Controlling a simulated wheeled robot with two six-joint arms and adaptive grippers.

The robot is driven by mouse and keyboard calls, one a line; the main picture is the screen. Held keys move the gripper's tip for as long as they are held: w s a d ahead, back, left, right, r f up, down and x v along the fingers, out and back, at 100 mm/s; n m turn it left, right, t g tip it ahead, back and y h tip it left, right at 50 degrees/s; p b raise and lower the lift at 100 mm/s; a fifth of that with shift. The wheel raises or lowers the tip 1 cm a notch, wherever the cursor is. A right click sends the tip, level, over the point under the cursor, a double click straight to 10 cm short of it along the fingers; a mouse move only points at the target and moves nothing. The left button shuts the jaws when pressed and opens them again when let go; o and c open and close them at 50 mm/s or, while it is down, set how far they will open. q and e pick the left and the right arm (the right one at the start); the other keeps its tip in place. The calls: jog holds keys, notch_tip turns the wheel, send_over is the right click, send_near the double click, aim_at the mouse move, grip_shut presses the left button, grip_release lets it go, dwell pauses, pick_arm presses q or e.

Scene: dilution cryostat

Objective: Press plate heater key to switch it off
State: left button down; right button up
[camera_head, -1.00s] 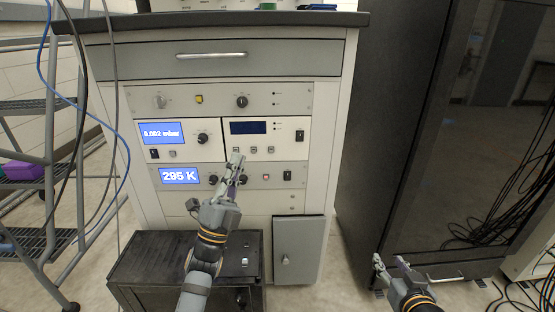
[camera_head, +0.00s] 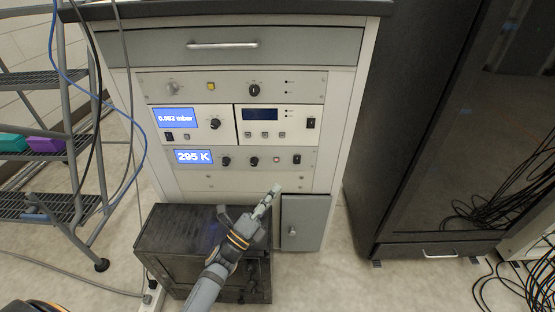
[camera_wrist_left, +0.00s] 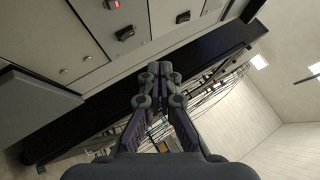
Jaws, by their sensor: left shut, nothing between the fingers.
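The cabinet's lower panel (camera_head: 210,168) has a blue 295 K display (camera_head: 193,157), two black knobs, a small key with a reddish face (camera_head: 276,160) and a black rocker switch (camera_head: 297,159). No label is readable, so I cannot tell which control is the plate heater key. A red-lit key (camera_wrist_left: 112,4) and a black switch (camera_wrist_left: 125,33) show at the top of the left wrist view. My left gripper (camera_head: 274,190) is shut and empty, below the panel and apart from it. Its closed fingers also show in the left wrist view (camera_wrist_left: 158,72). My right gripper is out of view.
Above are a 0.002 mbar unit (camera_head: 175,117) and a unit with a dark display (camera_head: 260,114). A black box (camera_head: 180,225) stands below my left arm. A grey door (camera_head: 304,222) is right of the gripper. A tall dark cabinet (camera_head: 385,150) stands at right.

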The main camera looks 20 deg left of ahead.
aim_at(276, 160)
pick_arm(q)
jog(key=shift+w+a+b, duration=0.4)
jog(key=shift+w+b, duration=0.1)
jog(key=shift+w, duration=0.9)
jog(key=shift+w+a+b, duration=0.45)
jog(key=shift+w+b, duration=0.05)
jog(key=shift+w, duration=0.95)
jog(key=shift+w+a+b, duration=0.4)
jog(key=shift+w+b, duration=0.1)
jog(key=shift+w, duration=0.9)
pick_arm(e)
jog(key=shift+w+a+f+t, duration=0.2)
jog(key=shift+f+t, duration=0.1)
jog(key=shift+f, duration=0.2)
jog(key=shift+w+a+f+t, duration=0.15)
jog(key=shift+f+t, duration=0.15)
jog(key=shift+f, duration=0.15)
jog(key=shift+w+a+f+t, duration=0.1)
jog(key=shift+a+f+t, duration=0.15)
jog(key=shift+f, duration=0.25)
pick_arm(q)
jog(key=shift+w, duration=0.1)
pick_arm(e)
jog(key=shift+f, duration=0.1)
pick_arm(q)
jog(key=shift+w+a, duration=0.1)
jog(key=shift+w, duration=0.15)
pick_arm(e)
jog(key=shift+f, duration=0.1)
